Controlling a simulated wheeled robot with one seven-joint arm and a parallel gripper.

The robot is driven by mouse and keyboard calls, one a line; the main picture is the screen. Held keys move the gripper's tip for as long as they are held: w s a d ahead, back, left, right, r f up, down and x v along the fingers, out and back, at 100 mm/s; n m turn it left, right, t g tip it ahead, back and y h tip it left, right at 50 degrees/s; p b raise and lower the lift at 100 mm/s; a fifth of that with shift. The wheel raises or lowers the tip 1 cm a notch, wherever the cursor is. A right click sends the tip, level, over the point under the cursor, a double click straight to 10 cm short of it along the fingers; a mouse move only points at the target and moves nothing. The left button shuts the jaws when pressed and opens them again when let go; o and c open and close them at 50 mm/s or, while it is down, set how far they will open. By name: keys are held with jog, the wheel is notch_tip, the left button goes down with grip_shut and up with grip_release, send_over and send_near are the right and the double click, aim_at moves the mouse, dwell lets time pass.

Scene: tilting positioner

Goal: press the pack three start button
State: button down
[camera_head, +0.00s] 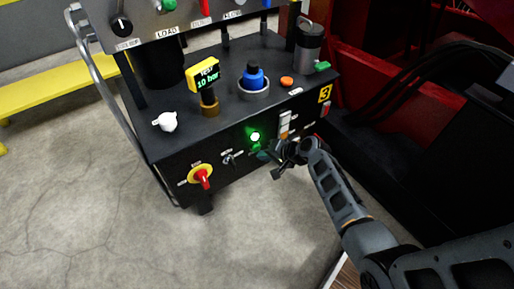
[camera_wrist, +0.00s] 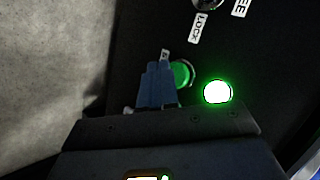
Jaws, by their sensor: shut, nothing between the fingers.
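The black power pack (camera_head: 221,135) bears a yellow plate with a 3 (camera_head: 325,93) at its right end. On its front face is a green button (camera_head: 263,155), partly behind my gripper, below a brightly lit green lamp (camera_head: 255,136). In the wrist view the green button (camera_wrist: 183,74) shows just right of my fingers, partly covered by them, with the lit lamp (camera_wrist: 217,92) further right. My gripper (camera_wrist: 157,72) is shut and empty, its tips close to the button. I cannot tell whether they touch it. In the head view my gripper (camera_head: 275,154) is at the front face.
A red and yellow rotary switch (camera_head: 201,177) and a small lever switch (camera_head: 230,159) are left on the face. On top are a yellow 10 bar gauge (camera_head: 205,74), a blue knob (camera_head: 254,77) and an orange button (camera_head: 287,81). Red machinery (camera_head: 370,60) stands right; floor in front is clear.

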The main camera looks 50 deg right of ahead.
jog(key=shift+s, duration=0.1)
jog(key=shift+s+a+p, duration=0.25)
jog(key=shift+s, duration=0.55)
jog(key=shift+s+a+p, duration=0.25)
jog(key=shift+s+p, duration=0.05)
jog(key=shift+s, duration=0.5)
jog(key=shift+s+a+p, duration=0.25)
jog(key=shift+s, duration=0.55)
jog(key=s+a+n+h, duration=0.1)
jog(key=s+a+n, duration=0.1)
jog(key=s+a, duration=0.5)
jog(key=s+a+r+n+t+h, duration=0.2)
jog(key=s+a+r+n, duration=0.65)
jog(key=s+r, duration=0.65)
jog(key=s+a+r+n+t+y, duration=0.1)
jog(key=s+a+r+n+t, duration=0.15)
jog(key=r, duration=0.65)
jog(key=s+a+r+n+t+y, duration=0.1)
jog(key=s+a+r, duration=0.25)
jog(key=r, duration=0.55)
notch_tip(320, 180, up, 25)
jog(key=d+p, duration=0.1)
jog(key=p, duration=2.5)
jog(key=shift+s+f, duration=0.15)
